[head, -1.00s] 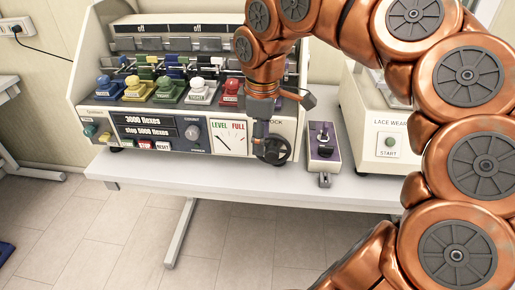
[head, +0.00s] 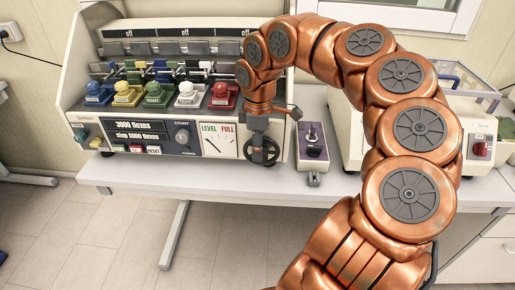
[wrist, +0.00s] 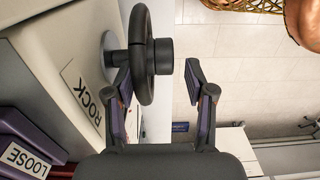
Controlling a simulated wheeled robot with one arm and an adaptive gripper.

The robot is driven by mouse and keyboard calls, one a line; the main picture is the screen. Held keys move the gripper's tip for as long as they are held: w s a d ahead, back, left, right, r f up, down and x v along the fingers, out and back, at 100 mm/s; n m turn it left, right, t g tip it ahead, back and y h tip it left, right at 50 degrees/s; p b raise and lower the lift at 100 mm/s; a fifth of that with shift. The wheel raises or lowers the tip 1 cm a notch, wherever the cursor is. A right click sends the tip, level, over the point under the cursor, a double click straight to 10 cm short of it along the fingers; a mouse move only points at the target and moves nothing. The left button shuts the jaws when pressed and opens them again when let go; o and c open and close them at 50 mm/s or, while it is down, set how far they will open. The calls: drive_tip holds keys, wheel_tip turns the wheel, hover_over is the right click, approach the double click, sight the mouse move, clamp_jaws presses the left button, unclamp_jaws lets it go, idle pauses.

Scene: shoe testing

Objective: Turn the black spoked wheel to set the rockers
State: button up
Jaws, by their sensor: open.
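The black spoked wheel (head: 262,151) is on the lower right of the flexing machine's front panel. In the wrist view the wheel (wrist: 138,38) is seen nearly edge-on beside a "ROCK" label, with a dark knob (wrist: 163,58) standing out from it. My gripper (head: 258,126) hangs right at the wheel and hides its upper part. In the wrist view my gripper (wrist: 157,74) is open, with one finger by the wheel rim and the other apart from the knob. The knob lies between the fingertips. Any finger contact is unclear. The gauge (head: 219,141) reads "LEVEL" and "FULL".
A purple-topped switch box (head: 312,140) stands just right of the wheel. A cream machine (head: 345,130) is farther right, partly behind my arm. Several coloured clamps, including a red one (head: 223,94), line the flexing machine. The white table's front edge (head: 150,172) is clear.

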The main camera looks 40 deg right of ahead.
drive_tip(key=shift+f, duration=0.85)
drive_tip(key=shift+c, duration=0.4)
drive_tip(key=shift+f, duration=0.1)
drive_tip(key=c, duration=0.9)
drive_tip(key=shift+a+f, duration=0.1)
drive_tip(key=g+h, duration=0.3)
drive_tip(key=h, duration=0.1)
drive_tip(key=shift+w+a+f+g, duration=0.2)
drive_tip(key=shift+f+g, duration=0.1)
drive_tip(key=shift+w+a+f+g+h, duration=0.1)
drive_tip(key=shift+g+h, duration=0.65)
drive_tip(key=shift+h, duration=0.05)
drive_tip(key=shift+f+g+h, duration=0.1)
drive_tip(key=shift+g+h, duration=0.65)
drive_tip(key=shift+h, duration=0.05)
